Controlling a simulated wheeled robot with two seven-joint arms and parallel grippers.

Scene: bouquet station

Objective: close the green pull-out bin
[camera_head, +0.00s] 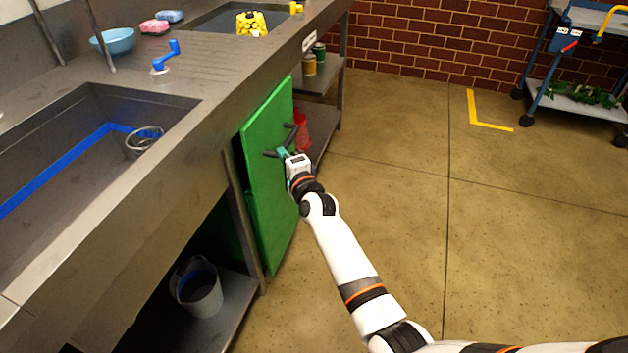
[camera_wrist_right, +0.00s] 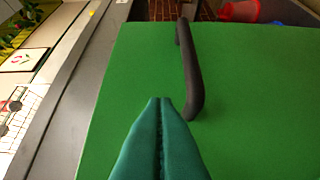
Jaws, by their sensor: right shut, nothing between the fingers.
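The green pull-out bin (camera_head: 268,195) stands under the steel counter, its flat front panel out past the counter's front legs. A gap with the bin's green side shows behind the panel. A dark bar handle (camera_head: 290,137) is on the upper part of the panel. My right gripper (camera_head: 281,153) is at the panel near the handle, shut and empty. In the right wrist view the teal fingertips (camera_wrist_right: 160,100) are together, pointing at the green panel (camera_wrist_right: 250,90), beside the dark handle (camera_wrist_right: 189,75). I cannot tell whether they touch the panel. My left gripper is not in view.
The steel counter (camera_head: 140,85) with two sinks runs along the left. A grey bucket (camera_head: 199,290) stands on the lower shelf, and a red bucket (camera_head: 303,130) is behind the panel. A blue cart (camera_head: 570,60) stands at the back right. The floor to the right is clear.

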